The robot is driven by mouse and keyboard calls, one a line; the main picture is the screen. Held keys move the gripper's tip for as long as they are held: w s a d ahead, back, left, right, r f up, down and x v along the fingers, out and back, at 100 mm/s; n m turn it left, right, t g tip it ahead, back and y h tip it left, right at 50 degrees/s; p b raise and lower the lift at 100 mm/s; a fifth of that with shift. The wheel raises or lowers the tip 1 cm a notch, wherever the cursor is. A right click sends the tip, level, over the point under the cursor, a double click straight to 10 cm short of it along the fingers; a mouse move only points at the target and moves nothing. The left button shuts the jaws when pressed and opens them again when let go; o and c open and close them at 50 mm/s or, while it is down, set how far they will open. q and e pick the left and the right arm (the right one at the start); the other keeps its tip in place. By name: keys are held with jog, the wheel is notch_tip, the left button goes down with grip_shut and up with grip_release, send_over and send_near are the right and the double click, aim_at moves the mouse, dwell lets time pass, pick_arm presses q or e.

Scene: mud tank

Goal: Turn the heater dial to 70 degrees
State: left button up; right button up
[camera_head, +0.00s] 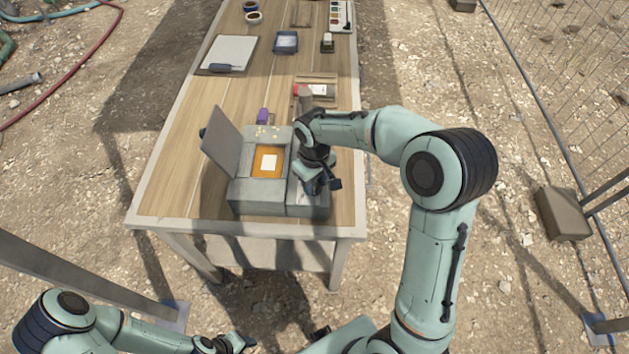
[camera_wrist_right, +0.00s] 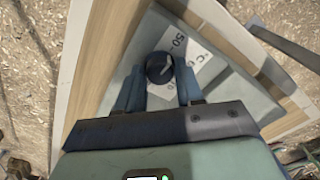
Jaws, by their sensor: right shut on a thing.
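The heater is a grey box (camera_head: 258,195) at the near end of the wooden table, with its lid (camera_head: 221,138) open to the left and an orange inside. My right gripper (camera_head: 318,184) is over the box's right part. In the wrist view its fingers are shut on the dial, one on each side. The exact pointer reading is unclear. My left gripper (camera_head: 236,343) is low at the bottom edge, away from the table.
A purple item (camera_head: 262,115) stands just behind the box. A red and white item (camera_head: 314,91), a blue tray (camera_head: 286,42) and a clipboard (camera_head: 229,51) lie farther back. The table's left side is clear. A wire fence (camera_head: 570,80) stands at right.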

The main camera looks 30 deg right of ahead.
pick_arm(q)
jog(key=shift+s+f, duration=0.1)
pick_arm(e)
jog(key=shift+m, duration=0.3)
jog(key=m+b, duration=0.1)
jog(key=m, duration=0.3)
jog(key=shift+m, duration=0.3)
jog(key=m+b, duration=0.1)
jog(key=m, duration=1.1)
jog(key=shift+m, duration=0.4)
pick_arm(q)
jog(key=shift+s+f, duration=0.45)
jog(key=shift+f, duration=0.2)
jog(key=shift+s+f, duration=0.4)
jog(key=shift+f, duration=0.2)
pick_arm(e)
jog(key=m, duration=0.5)
jog(key=shift+r, duration=0.1)
jog(key=shift+m, duration=0.4)
jog(key=o, duration=1)
jog(key=shift+o, duration=0.2)
